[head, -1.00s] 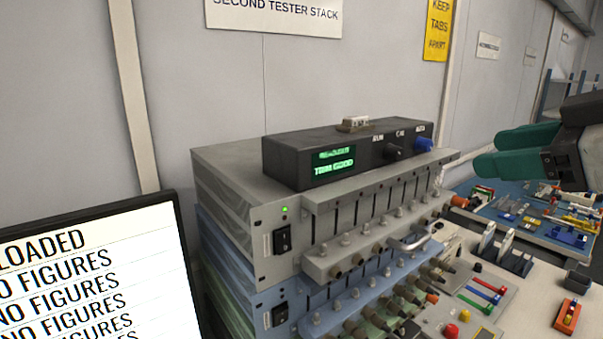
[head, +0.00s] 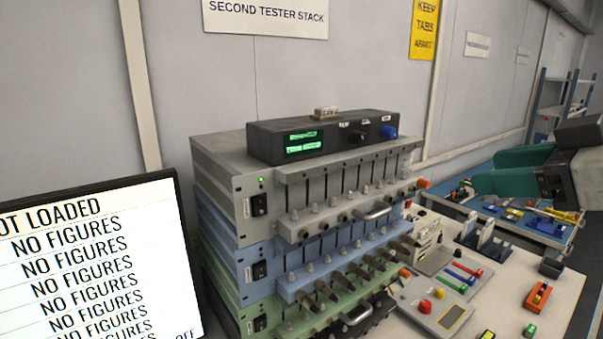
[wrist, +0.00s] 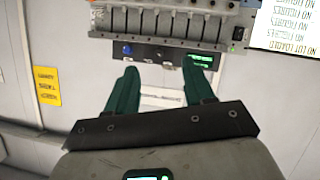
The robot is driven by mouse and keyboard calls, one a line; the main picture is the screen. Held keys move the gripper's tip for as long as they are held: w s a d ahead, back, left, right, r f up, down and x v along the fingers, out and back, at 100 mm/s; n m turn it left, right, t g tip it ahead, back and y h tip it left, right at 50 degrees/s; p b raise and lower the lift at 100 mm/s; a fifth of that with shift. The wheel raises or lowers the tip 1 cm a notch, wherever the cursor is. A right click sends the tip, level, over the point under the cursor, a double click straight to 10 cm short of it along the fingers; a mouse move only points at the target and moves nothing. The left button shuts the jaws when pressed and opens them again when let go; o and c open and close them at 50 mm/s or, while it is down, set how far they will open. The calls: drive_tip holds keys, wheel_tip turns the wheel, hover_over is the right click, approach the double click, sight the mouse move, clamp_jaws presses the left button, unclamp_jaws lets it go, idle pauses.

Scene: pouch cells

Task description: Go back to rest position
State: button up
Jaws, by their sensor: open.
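My gripper (head: 492,178) shows at the right of the head view, with green fingers pointing left. It is held in the air above the bench, right of the tester stack (head: 345,214). In the wrist view my gripper (wrist: 165,74) has its two green fingers spread apart with nothing between them. The black control box (head: 322,137) with a green display, a black knob and a blue knob lies on top of the stack. In the wrist view the control box (wrist: 158,53) and the stack's grey unit appear upside down beyond the fingertips.
A monitor (head: 85,262) stands at the lower left. The bench (head: 497,295) holds a panel with coloured buttons (head: 440,307), an upright slotted holder (head: 482,236) and an orange block (head: 538,296). A blue table (head: 560,235) with small parts is behind. The air around my gripper is clear.

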drive_tip(key=s+f+m+g+h, duration=0.15)
drive_tip(key=f+m, duration=0.25)
drive_tip(key=f, duration=1.2)
drive_tip(key=s+f+m+g+h, duration=0.1)
drive_tip(key=s+f+m+g, duration=0.2)
drive_tip(key=f, duration=1.3)
drive_tip(key=s+d+f+m+g+h, duration=0.1)
drive_tip(key=s+f+g+h, duration=0.1)
drive_tip(key=s+f, duration=0.9)
drive_tip(key=s+d+f+m+g+h, duration=0.1)
drive_tip(key=s+f+g, duration=0.3)
drive_tip(key=s+f, duration=0.7)
drive_tip(key=s+d+h, duration=0.1)
drive_tip(key=s, duration=0.2)
drive_tip(key=shift+f+m, duration=0.15)
drive_tip(key=shift+m, duration=0.15)
drive_tip(key=shift+s+g, duration=0.1)
drive_tip(key=shift+g, duration=0.15)
